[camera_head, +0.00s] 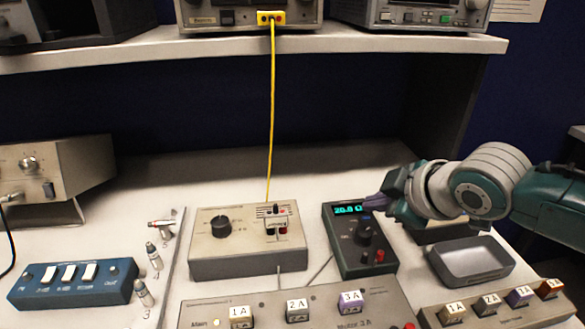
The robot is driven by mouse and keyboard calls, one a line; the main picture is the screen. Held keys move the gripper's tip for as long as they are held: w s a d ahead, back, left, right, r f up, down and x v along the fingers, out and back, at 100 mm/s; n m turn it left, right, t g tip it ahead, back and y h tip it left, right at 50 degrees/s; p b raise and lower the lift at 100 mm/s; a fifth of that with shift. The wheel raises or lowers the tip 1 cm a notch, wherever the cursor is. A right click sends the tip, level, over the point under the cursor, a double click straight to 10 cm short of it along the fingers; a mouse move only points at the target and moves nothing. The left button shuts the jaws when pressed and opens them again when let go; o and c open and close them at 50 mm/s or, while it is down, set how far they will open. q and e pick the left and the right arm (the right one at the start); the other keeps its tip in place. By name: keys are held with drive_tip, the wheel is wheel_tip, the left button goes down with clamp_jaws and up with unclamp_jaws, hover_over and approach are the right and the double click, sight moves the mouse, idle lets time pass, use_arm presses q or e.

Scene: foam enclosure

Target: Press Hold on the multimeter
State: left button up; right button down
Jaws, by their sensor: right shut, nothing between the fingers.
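The multimeter (349,257) is a dark green box lying on the bench right of centre, with a lit cyan display (350,209), a round black dial (363,232) and red jacks at its lower end. My right gripper (370,203) comes in from the right, its shut fingertips at the display's right edge. Whether they touch the meter cannot be told. The Hold button cannot be made out; the fingers may cover it. My left gripper is not in view.
A beige box with a knob (249,262) stands left of the meter, with a yellow cable (271,120) rising to the shelf (150,52). A grey tray (470,262) is to the right. A labelled switch panel (330,308) lies in front, a blue switch box (72,283) at left.

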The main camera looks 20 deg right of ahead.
drive_tip(key=shift+f, duration=0.45)
drive_tip(key=shift+f+b, duration=0.3)
drive_tip(key=shift+b, duration=0.15)
idle(0.4)
idle(0.4)
drive_tip(key=shift+r, duration=0.15)
drive_tip(key=shift+r+p, duration=0.6)
drive_tip(key=shift+p, duration=0.3)
